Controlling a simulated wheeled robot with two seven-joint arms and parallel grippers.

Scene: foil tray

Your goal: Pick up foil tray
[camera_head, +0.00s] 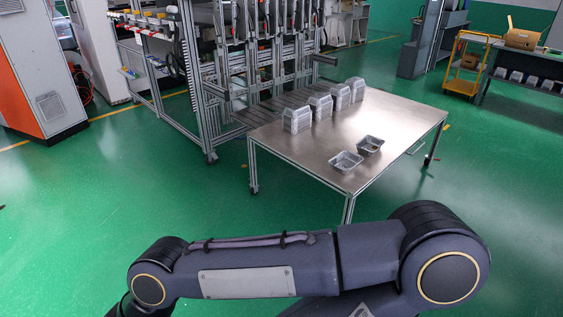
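Two open foil trays stand on the metal table ahead, near its front right part: one foil tray (346,161) closer to the front edge and another foil tray (370,144) just behind it to the right. Several stacks of foil trays, seemingly upside down, stand in a row along the table's back left side, such as the stack (297,119) at the left end. One of my dark arms crosses the bottom of the view, well in front of the table and apart from the trays. Neither gripper shows.
The metal table (408,116) has bare room in its middle and right. A metal frame rack (262,60) stands close behind it. A yellow cart (467,68) and another table with several trays are at the back right. Green floor lies open between me and the table.

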